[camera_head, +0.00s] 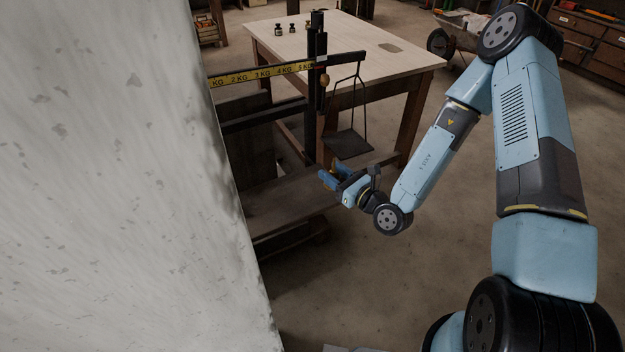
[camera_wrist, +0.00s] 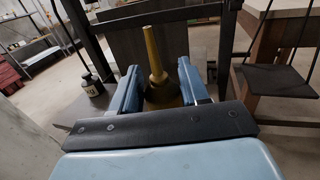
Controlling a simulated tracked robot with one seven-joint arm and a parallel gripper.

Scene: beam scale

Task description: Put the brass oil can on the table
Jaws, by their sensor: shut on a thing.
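The brass oil can (camera_wrist: 155,78), yellow with a long upright spout, stands between my gripper's two blue fingers (camera_wrist: 160,88) in the wrist view. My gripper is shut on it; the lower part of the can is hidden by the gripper. In the head view my gripper (camera_head: 333,180) is low, beside the beam scale's base and just below its hanging pan; I cannot make out the can there. The table (camera_head: 350,38) with a pale wooden top stands behind the scale. Whether the can touches the base beneath it cannot be told.
The beam scale (camera_head: 316,90) stands between my gripper and the table, its pan (camera_head: 348,145) hanging close by. A dark weight (camera_wrist: 92,86) is left of the gripper. A large pale surface (camera_head: 120,180) fills the left.

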